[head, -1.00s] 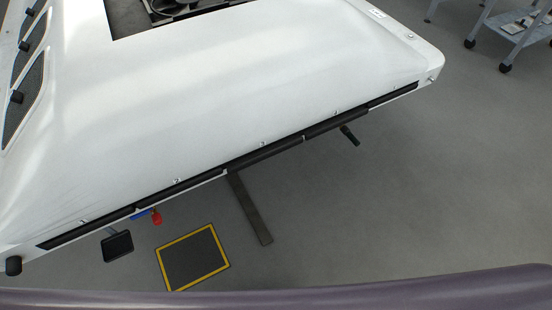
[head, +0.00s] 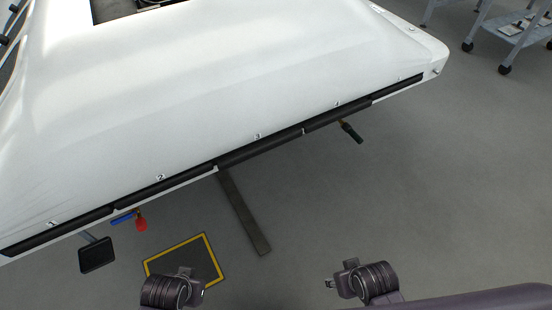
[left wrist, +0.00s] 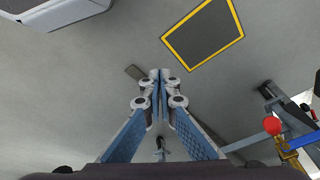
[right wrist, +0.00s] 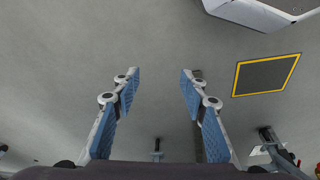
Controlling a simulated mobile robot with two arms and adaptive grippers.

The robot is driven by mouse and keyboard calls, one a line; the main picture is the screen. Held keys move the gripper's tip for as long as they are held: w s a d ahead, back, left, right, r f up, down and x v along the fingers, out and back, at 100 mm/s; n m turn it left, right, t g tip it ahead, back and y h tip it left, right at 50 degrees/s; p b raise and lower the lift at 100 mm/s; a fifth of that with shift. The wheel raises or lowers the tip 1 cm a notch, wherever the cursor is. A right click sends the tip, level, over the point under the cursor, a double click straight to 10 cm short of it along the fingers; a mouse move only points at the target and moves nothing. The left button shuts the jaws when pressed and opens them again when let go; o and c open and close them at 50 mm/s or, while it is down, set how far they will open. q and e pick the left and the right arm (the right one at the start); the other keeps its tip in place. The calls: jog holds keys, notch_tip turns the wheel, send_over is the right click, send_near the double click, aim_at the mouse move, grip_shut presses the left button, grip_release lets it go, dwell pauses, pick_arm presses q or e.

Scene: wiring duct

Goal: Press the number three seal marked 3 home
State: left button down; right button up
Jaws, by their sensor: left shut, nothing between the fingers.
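The number three seal (head: 260,148) is a black strip along the lower edge of the white panel (head: 230,95) in the head view, below the small tag marked 3 (head: 257,136). Whether it sits flush or stands out is too small to tell. My left gripper (head: 186,271) is low in the head view, below and left of the seal, apart from it. In the left wrist view my left gripper (left wrist: 160,75) is shut and empty. My right gripper (head: 339,274) is below and right of the seal; in the right wrist view its fingers (right wrist: 160,82) are apart and empty.
Similar black strips continue by tags 1 (head: 52,224) and 2 (head: 160,177) and to the right. A red and blue valve (head: 140,222), a black pad (head: 97,255) and a dark green-handled part (head: 351,132) stick out below the edge. A cart (head: 510,25) stands far right.

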pick_arm(q)
jog(key=w+d+r+m+t+y+b, duration=0.25)
jog(key=w+r+m+t, duration=0.35)
jog(key=w+r+t, duration=0.7)
jog(key=w+d+r+m+h, duration=0.1)
jog(key=d+r+m+h, duration=0.1)
jog(key=d+m, duration=0.2)
jog(key=w+d+r+m+h, duration=0.1)
jog(key=d+r+m+h, duration=0.2)
jog(key=d, duration=0.6)
jog(key=w+d+r+m+h+b, duration=0.1)
jog(key=d+r+m+h, duration=0.2)
jog(key=d+m, duration=0.3)
jog(key=shift+w+d+m+t, duration=0.15)
jog(key=shift+d+m+t, duration=0.15)
jog(key=shift+d+t, duration=0.15)
pick_arm(e)
notch_tip(320, 180, down, 12)
jog(key=s, duration=0.1)
jog(key=shift+s, duration=0.35)
jog(key=shift+f, duration=0.1)
